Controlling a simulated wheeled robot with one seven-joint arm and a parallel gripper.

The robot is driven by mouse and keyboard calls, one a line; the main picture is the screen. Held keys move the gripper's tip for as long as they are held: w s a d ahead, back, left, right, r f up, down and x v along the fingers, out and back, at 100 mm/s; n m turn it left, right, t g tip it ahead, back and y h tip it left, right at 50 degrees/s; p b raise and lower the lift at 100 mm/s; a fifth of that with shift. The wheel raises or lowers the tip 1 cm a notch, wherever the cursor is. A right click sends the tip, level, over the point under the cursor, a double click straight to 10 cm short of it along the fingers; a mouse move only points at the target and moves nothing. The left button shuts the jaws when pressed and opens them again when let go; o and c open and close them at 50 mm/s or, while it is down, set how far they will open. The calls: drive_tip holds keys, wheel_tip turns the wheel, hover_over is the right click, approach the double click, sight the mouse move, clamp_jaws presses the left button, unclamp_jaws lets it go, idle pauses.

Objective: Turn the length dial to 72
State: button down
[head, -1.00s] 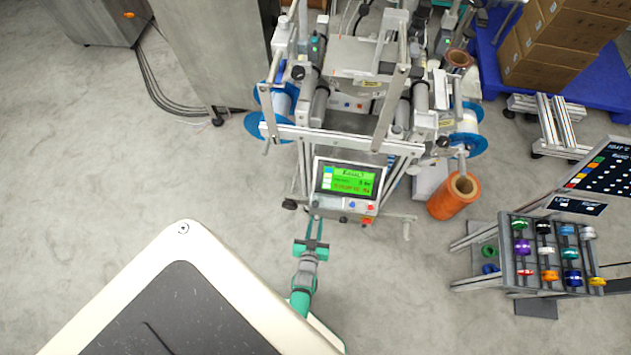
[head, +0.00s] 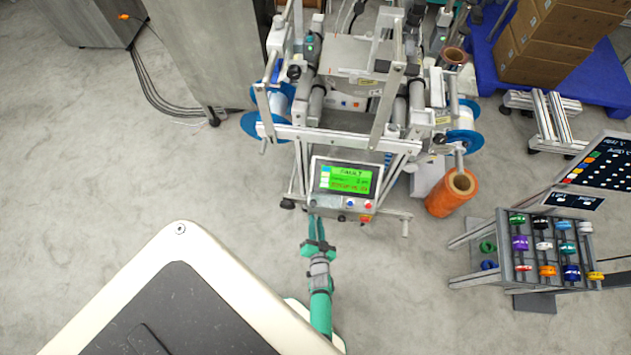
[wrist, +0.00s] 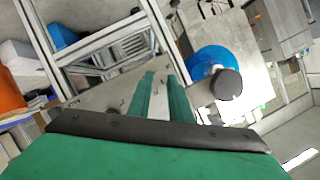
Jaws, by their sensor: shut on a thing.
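The control panel (head: 343,183) on the front of the machine has a green lit screen with text too small to read. The dial's number cannot be read.
The machine frame (head: 330,135) stands above the panel, with blue-flanged spools on both sides. An orange roll (head: 451,193) stands on the floor to its right. A rack of coloured reels (head: 545,250) is further right.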

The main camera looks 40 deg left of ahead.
drive_tip(key=m+y, duration=0.2)
drive_tip(key=m, duration=0.1)
drive_tip(key=shift+w+d+f, duration=0.1)
drive_tip(key=shift+d+f, duration=0.05)
drive_tip(key=shift+f, duration=0.05)
drive_tip(key=shift+w+d+f+m+y, duration=0.1)
drive_tip(key=shift+m+y, duration=0.25)
drive_tip(key=shift+m, duration=0.4)
drive_tip(key=shift+f+m+y, duration=0.1)
drive_tip(key=shift+m+y, duration=0.25)
drive_tip(key=shift+m, duration=0.4)
drive_tip(key=shift+r, duration=0.1)
drive_tip(key=c, duration=1.6)
unclamp_jaws()
drive_tip(key=v, duration=1.1)
